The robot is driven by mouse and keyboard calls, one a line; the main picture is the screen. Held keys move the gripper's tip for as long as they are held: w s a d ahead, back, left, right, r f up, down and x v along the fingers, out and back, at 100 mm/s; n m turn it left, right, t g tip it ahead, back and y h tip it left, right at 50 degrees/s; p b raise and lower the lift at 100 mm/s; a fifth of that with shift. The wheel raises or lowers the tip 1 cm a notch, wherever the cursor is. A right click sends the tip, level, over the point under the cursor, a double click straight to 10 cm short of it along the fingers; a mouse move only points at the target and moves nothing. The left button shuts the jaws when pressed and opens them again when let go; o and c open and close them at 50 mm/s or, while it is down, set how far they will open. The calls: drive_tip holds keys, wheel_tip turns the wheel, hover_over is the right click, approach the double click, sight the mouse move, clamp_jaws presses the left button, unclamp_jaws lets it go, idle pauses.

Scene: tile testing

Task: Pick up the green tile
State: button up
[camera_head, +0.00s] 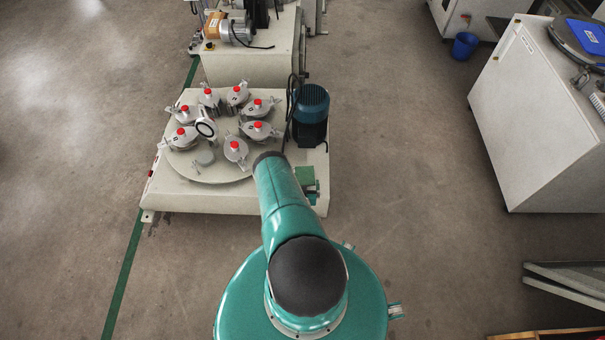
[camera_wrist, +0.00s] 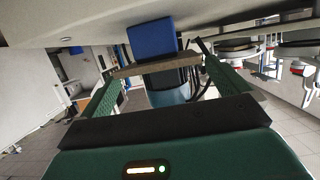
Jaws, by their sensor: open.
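A small green square patch (camera_head: 305,176) shows at the near right edge of the machine table, just right of my arm; I take it for the green tile, but it is too small to be sure. In the wrist view, my gripper (camera_wrist: 160,68) is open, with its two green fingers spread wide. A thin brownish bar lies across the view near the fingertips, with a blue square block above it. I cannot tell whether either is the tile. In the head view my arm hides most of the gripper.
A low machine table (camera_head: 235,200) carries a round plate with several grey, red-capped jars (camera_head: 257,131) and a dark blue motor (camera_head: 311,115). A large white cabinet (camera_head: 535,120) stands at the right. The floor between is clear.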

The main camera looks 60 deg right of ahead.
drive_tip(key=shift+d, duration=0.15)
drive_tip(key=shift+w, duration=0.1)
drive_tip(key=shift+d, duration=0.15)
